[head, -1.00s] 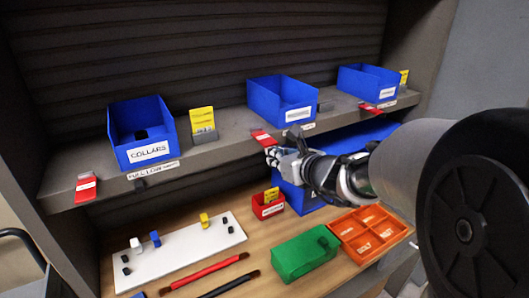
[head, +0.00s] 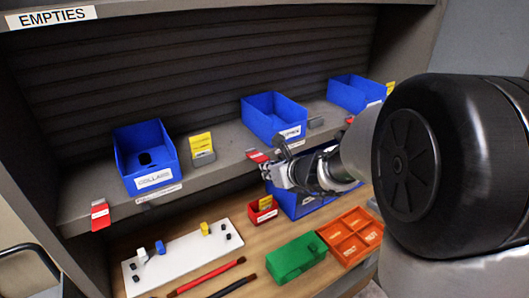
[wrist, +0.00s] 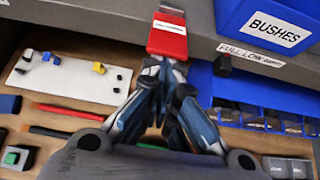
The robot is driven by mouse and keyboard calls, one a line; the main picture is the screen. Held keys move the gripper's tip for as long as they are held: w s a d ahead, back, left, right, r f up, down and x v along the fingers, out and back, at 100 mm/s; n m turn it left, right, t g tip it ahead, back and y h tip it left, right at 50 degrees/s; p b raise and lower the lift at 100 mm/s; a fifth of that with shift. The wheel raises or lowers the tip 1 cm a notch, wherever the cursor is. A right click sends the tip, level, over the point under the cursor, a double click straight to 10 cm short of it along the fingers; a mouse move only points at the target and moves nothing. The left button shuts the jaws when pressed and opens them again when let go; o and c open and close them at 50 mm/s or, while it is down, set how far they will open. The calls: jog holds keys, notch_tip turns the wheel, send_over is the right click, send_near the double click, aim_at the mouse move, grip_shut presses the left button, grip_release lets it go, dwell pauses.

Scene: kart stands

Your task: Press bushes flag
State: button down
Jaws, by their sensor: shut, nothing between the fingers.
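The bushes flag is a red tab with a white label strip (wrist: 168,42) on the shelf edge, to the left of the blue bin labelled BUSHES (wrist: 262,25) in the wrist view. In the head view the red flag (head: 257,156) shows at the shelf's front edge, by the middle blue bin (head: 272,118), whose label is too small to read. My gripper (wrist: 164,64) is shut and empty. Its fingertips are just below the flag in the wrist view, and I cannot tell if they touch it. In the head view my gripper (head: 268,173) is just in front of and below the flag.
The COLLARS bin (head: 145,157), a yellow card (head: 201,146) and another red flag (head: 100,214) are on the shelf to the left. Below are a white board (head: 180,262), a small red bin (head: 262,211), a green box (head: 294,257) and an orange tray (head: 352,232).

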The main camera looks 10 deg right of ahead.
aim_at(260, 158)
jog(key=r+g+p, duration=0.1)
jog(key=p, duration=0.4)
jog(key=r+g+p, duration=0.1)
jog(key=r+p, duration=0.1)
jog(key=p, duration=0.2)
jog(key=w+r+p, duration=0.1)
jog(key=r+p, duration=0.1)
jog(key=p, duration=0.3)
jog(key=shift+a+r+g+h+p, duration=0.1)
jog(key=shift+a+g+h+p, duration=0.1)
jog(key=shift+g+h+p, duration=0.15)
jog(key=shift+w+a+r+p, duration=0.15)
jog(key=shift+w+r+p, duration=0.35)
jog(key=shift+r+p, duration=0.1)
jog(key=shift+w+a+r+p, duration=0.15)
jog(key=shift+w+r+p, duration=0.3)
jog(key=shift+r+p, duration=0.15)
jog(key=shift+w+f, duration=0.1)
jog(key=shift+f, duration=0.1)
jog(key=shift+s+r, duration=0.2)
jog(key=shift+r+p, duration=0.55)
jog(key=shift+r, duration=0.15)
jog(key=shift+w+f, duration=0.1)
